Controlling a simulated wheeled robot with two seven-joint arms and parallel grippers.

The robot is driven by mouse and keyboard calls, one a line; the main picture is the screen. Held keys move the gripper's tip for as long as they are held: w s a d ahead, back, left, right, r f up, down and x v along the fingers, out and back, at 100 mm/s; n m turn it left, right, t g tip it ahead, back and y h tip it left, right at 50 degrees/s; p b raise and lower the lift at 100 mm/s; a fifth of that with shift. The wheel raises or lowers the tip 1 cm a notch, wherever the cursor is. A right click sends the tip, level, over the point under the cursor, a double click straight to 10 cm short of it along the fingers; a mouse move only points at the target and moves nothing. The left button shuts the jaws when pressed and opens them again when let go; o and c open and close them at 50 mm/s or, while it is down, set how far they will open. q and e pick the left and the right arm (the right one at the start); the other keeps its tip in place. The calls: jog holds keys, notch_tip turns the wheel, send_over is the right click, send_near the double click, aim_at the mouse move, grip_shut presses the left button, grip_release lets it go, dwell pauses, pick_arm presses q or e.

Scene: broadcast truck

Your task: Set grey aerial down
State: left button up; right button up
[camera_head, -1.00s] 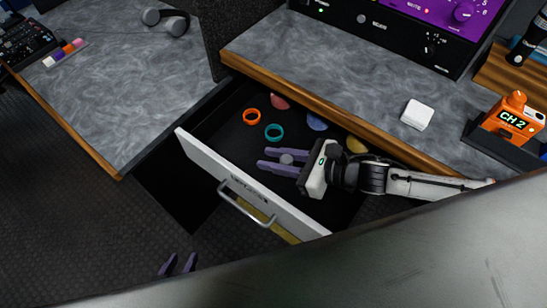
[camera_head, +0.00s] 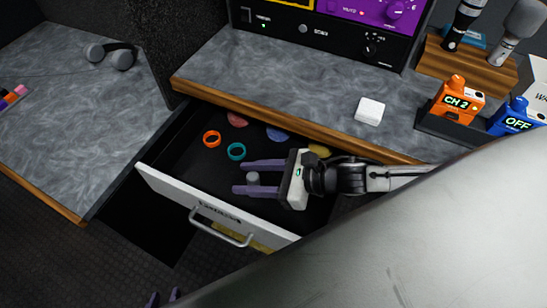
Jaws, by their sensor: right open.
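The open drawer (camera_head: 160,184) has a white front and a dark inside. My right gripper (camera_head: 239,177) reaches into it from the right, with its purple fingers spread apart. A small grey round-topped piece (camera_head: 253,178), likely the grey aerial, is between the fingers with gaps visible beside it. Its lower part and what it rests on are hard to make out. My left gripper (camera_head: 163,298) shows only as two purple fingertips at the bottom edge, apart, with nothing seen between them.
In the drawer are an orange ring (camera_head: 212,139), a teal ring (camera_head: 236,151), and red (camera_head: 237,119), blue (camera_head: 277,134) and yellow (camera_head: 320,150) pieces.

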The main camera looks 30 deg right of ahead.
jog(key=v, duration=0.9)
jog(key=shift+s+d+r, duration=0.1)
jog(key=shift+s+d, duration=0.05)
dwell(1.0)
